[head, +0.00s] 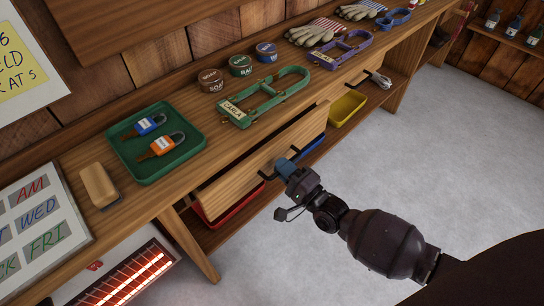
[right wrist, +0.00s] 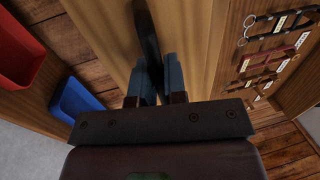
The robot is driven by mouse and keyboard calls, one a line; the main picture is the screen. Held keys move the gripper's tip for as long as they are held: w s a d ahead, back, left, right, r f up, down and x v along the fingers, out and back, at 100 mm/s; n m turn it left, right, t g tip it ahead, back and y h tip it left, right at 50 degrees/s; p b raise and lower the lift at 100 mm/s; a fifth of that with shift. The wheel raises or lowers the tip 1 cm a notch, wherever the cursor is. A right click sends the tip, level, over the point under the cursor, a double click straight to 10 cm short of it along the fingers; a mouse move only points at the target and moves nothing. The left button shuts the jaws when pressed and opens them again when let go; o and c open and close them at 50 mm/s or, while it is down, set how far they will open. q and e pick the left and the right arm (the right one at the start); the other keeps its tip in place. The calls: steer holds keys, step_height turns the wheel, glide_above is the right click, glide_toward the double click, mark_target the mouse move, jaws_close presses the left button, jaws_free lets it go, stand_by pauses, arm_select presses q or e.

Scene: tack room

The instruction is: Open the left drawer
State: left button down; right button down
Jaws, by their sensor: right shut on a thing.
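The left drawer (head: 232,185) is a wooden front under the counter, standing out from it with a gap behind its top edge. My right gripper (head: 284,167) is shut on the drawer's dark bar handle (head: 268,174), near the middle of the front. In the right wrist view the handle (right wrist: 148,40) runs between the two fingers, and the drawer front (right wrist: 195,40) fills the middle. Beyond the front, several tagged straps (right wrist: 275,55) show inside the drawer. My left gripper is not in view.
The counter holds a green tray (head: 185,165) with two padlocks, a brush (head: 98,185), a green halter (head: 265,98), tins and gloves. Red (head: 235,205) and yellow (head: 347,108) bins sit on the shelf below. A glowing heater (head: 130,280) stands lower left. The grey floor (head: 430,140) is clear.

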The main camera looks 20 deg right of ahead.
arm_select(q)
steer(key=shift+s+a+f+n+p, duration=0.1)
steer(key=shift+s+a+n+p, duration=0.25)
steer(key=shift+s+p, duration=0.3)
arm_select(e)
steer(key=r+v, duration=0.3)
steer(key=v, duration=1.1)
steer(key=shift+s+d, duration=0.25)
steer(key=shift+s, duration=0.4)
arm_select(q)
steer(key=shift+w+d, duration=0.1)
arm_select(e)
steer(key=shift+f, duration=0.15)
steer(key=c, duration=1.2)
jaws_free()
arm_select(q)
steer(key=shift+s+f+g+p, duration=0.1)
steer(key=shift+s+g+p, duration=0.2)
steer(key=shift+p, duration=0.05)
arm_select(e)
steer(key=shift+v, duration=5.4)
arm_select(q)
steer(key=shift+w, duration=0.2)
